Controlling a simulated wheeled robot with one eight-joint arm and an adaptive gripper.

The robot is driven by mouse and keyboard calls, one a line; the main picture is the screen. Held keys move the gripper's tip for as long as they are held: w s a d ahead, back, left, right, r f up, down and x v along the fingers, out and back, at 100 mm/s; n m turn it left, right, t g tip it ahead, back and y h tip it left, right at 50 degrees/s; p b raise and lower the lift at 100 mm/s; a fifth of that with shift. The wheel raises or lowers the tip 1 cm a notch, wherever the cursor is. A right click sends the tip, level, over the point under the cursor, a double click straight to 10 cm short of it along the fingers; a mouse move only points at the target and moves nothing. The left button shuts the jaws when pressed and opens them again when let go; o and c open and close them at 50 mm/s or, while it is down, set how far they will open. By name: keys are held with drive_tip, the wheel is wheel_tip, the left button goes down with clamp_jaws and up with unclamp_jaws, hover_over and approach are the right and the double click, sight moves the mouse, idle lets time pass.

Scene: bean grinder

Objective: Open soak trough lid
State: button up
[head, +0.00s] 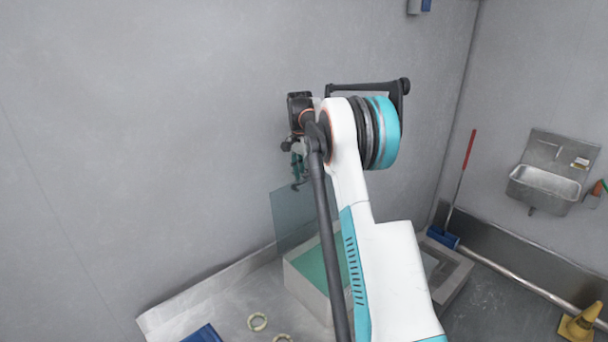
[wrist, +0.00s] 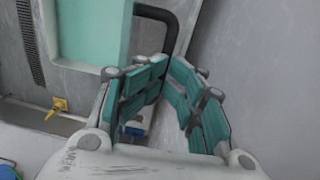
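The soak trough (head: 305,277) is a pale box with a teal inside, below my arm in the head view. Its lid (head: 290,218) is a see-through bluish panel standing steeply raised above the trough's back. My gripper (head: 298,178) is near the lid's upper edge. In the wrist view the trough's teal inside (wrist: 92,28) is at upper left. A dark bent handle (wrist: 181,32) runs down to between the tips of my gripper (wrist: 169,68). The fingertips are close together around its lower end, and I cannot tell whether they press on it. My arm hides part of the trough.
A grey wall (head: 130,140) stands close behind the trough. At right are a metal sink (head: 545,187), a red-handled broom (head: 468,150) and a yellow cone (head: 581,322).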

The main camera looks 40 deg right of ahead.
drive_tip(key=shift+w+a+f, duration=0.1)
drive_tip(key=shift+w+f, duration=0.05)
drive_tip(key=shift+f, duration=0.25)
drive_tip(key=shift+w+a+f, duration=0.1)
drive_tip(key=shift+f, duration=0.3)
drive_tip(key=o, duration=0.8)
drive_tip(key=shift+w+f, duration=0.15)
drive_tip(key=shift+w, duration=0.25)
drive_tip(key=shift+o, duration=0.2)
drive_tip(key=shift+d, duration=0.1)
drive_tip(key=shift+c, duration=0.5)
drive_tip(key=shift+r, duration=0.35)
drive_tip(key=shift+c, duration=0.5)
drive_tip(key=shift+w+r, duration=0.2)
drive_tip(key=shift+r, duration=0.9)
drive_tip(key=c, duration=0.6)
wheel_tip(320, 180, up, 10)
drive_tip(key=shift+w+f, duration=0.15)
drive_tip(key=shift+f, duration=0.05)
drive_tip(key=shift+c, duration=0.2)
